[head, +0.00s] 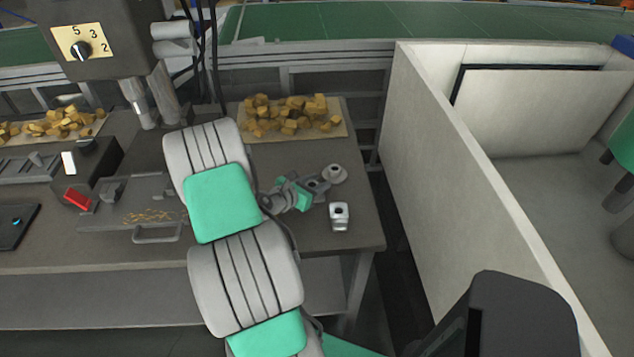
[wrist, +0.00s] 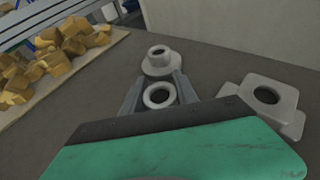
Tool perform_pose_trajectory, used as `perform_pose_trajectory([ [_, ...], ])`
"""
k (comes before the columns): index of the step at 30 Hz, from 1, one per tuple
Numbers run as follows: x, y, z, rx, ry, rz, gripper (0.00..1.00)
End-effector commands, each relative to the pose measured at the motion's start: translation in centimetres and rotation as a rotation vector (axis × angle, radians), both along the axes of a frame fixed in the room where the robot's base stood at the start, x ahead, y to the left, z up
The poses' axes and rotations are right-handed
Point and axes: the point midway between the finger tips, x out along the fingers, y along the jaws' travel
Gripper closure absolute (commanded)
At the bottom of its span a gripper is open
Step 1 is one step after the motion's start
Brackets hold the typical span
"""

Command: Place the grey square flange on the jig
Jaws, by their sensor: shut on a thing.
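In the head view my gripper (head: 316,186) is low over the right end of the bench, and the held part is too small to tell there. I cannot tell for certain which thing is the jig. A pale square stepped piece with a dark hole (wrist: 266,96) stands right of the gripper, also in the head view (head: 340,216).
A pale round flanged piece (wrist: 160,61) stands just beyond the fingertips, also in the head view (head: 334,173). A tray of yellowish chunks (head: 292,117) lies behind. A pale walled enclosure (head: 470,190) rises right of the bench.

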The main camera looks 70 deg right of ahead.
Motion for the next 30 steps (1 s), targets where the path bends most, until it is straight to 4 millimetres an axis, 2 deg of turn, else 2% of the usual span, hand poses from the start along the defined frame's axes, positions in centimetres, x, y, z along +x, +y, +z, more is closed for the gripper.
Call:
perform_pose_trajectory([
  [6, 0.0, 0.0, -0.2, -0.001, 0.000, 0.000, 1.00],
  [7, 0.0, 0.0, -0.2, 0.000, 0.000, 0.000, 0.62],
  [14, 0.0, 0.0, -0.1, 0.000, 0.000, 0.000, 0.43],
  [23, 0.1, 0.1, 0.3, -0.001, -0.001, 0.001, 0.43],
  [26, 0.6, 1.2, 0.6, 0.000, 0.001, 0.004, 0.43],
  [30, 1.7, 4.2, 1.9, -0.001, 0.000, 0.008, 0.43],
])
